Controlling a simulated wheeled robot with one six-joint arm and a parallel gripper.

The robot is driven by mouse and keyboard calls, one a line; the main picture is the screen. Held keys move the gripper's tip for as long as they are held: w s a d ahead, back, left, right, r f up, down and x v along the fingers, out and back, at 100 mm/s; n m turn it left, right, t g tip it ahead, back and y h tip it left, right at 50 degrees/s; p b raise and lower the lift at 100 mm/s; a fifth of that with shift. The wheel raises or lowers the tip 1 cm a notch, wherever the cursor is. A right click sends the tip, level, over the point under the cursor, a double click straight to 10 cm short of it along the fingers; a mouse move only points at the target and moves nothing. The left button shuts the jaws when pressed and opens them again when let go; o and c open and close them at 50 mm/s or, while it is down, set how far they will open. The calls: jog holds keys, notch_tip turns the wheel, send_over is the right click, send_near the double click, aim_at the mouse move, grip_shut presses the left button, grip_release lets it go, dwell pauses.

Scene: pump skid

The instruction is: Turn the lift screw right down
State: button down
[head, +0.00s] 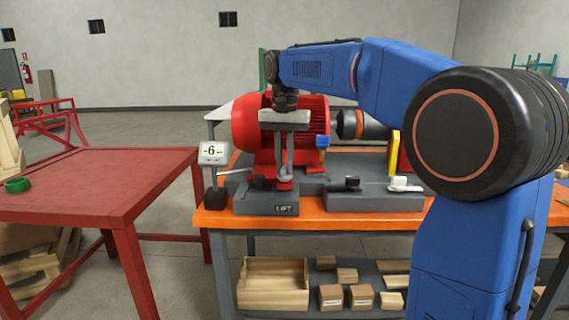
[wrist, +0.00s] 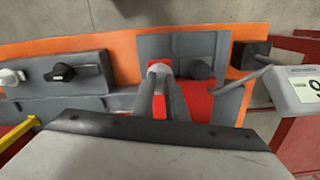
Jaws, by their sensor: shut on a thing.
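The lift screw stands on a grey block (head: 267,208) marked LIFT at the front of the orange bench. Its red head (wrist: 159,67) shows at my fingertips in the wrist view. My gripper (head: 284,178) points down over the block and is shut on that red head; the fingers hide most of it. A dark knob (wrist: 200,69) sits beside it on the same block, apart from my fingers. A white readout (head: 213,153) on a black stand shows -6 in the head view; in the wrist view the readout (wrist: 302,88) is cut off.
A red motor (head: 254,128) stands just behind my gripper. A thin rod (head: 234,170) reaches from the readout stand towards the block. Right of the block are a black handle (head: 352,183) and a white handle (head: 400,184). A red table (head: 100,180) at left is mostly clear.

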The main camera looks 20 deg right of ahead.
jog(key=n, duration=0.5)
jog(key=shift+n, duration=0.3)
jog(key=n, duration=1)
jog(key=shift+n, duration=2.3)
jog(key=c, duration=1.8)
grip_release()
jog(key=shift+o, duration=0.2)
